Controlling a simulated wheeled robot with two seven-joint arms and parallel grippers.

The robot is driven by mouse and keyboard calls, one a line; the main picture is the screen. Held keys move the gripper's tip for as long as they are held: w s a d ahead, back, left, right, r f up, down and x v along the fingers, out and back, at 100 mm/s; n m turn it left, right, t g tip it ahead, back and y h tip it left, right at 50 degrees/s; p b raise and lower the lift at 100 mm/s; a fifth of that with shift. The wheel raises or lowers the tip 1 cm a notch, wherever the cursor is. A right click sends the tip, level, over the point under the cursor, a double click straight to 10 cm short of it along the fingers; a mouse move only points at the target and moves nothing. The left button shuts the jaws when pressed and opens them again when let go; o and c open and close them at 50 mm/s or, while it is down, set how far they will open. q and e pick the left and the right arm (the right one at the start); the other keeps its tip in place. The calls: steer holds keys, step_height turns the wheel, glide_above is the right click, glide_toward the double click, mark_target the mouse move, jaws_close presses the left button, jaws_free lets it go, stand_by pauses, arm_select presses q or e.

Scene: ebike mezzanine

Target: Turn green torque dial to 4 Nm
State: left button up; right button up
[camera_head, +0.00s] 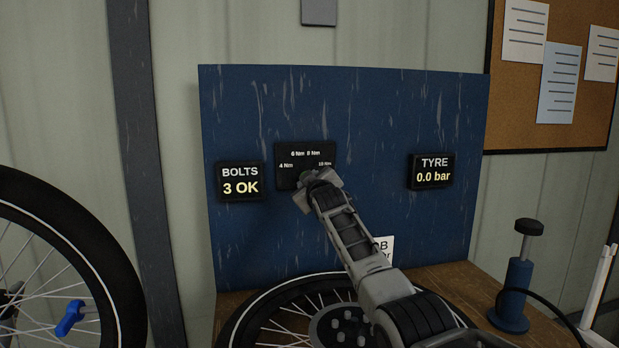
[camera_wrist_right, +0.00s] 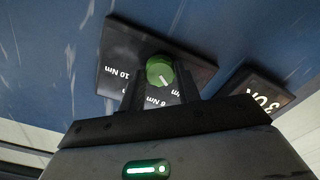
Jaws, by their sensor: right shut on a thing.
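The green torque dial (camera_wrist_right: 160,72) sits on a black panel (camera_head: 290,158) on the blue board, with 4, 6, 8 and 10 Nm marks around it. My right gripper (camera_head: 304,182) reaches the panel and covers most of the dial in the head view. In the right wrist view my right gripper (camera_wrist_right: 161,85) is shut on the dial, one finger on each side. The dial's white pointer slants down and right in that view. The fingers hide part of the scale, so I cannot tell which mark it meets. My left gripper is not in view.
A display (camera_head: 240,181) left of the panel reads "BOLTS 3 OK". A display (camera_head: 431,171) to the right reads "TYRE 0.0 bar". A wheel (camera_head: 290,310) lies on the bench below my arm. A blue pump-like tool (camera_head: 515,290) stands at the right.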

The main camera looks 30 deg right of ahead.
steer(key=shift+n, duration=0.6)
steer(key=o, duration=1)
